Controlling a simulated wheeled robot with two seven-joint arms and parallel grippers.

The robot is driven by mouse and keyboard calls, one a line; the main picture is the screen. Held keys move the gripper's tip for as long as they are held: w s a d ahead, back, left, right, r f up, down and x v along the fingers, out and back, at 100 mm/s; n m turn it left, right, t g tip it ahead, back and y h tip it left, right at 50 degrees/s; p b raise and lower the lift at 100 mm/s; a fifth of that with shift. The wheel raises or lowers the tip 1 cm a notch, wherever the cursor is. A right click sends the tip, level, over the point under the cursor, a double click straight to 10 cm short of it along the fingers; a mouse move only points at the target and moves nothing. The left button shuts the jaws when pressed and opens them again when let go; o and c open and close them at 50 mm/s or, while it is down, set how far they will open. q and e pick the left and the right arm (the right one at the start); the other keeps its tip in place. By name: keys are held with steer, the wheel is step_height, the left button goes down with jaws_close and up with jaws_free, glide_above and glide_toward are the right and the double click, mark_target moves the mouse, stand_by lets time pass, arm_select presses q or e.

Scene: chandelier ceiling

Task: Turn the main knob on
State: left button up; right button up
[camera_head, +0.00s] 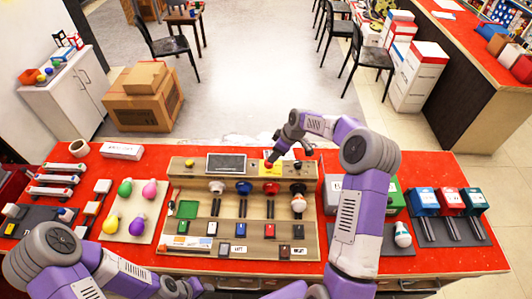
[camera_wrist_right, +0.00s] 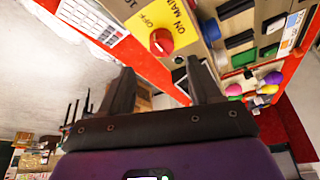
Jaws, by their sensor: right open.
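The main knob is red (camera_wrist_right: 161,41) and round, on a yellow plate (camera_wrist_right: 174,20) printed with ON, OFF and MAIN in the right wrist view. In the head view the yellow plate (camera_head: 270,169) is at the top of the wooden panel (camera_head: 180,212), partly covered by my right gripper. My right gripper (camera_wrist_right: 162,82) is open, with its dark fingers spread and nothing between them. The knob lies beyond the fingertips, roughly between them in the picture, and looks untouched. My left arm shows at the lower left of the head view; no left fingers can be made out.
The panel also holds a dark screen (camera_head: 226,163), coloured bulbs on sockets and a row of switches. A tray of coloured bulbs (camera_head: 134,209) is to the left. Blue and red boxes (camera_head: 451,201) stand at the right.

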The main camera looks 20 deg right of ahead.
steer(key=x, duration=0.6)
steer(key=shift+s+a+f+p, duration=0.1)
steer(key=shift+a+f+p, duration=0.05)
steer(key=shift+f+p, duration=0.2)
steer(key=c, duration=1)
steer(key=shift+c, duration=0.2)
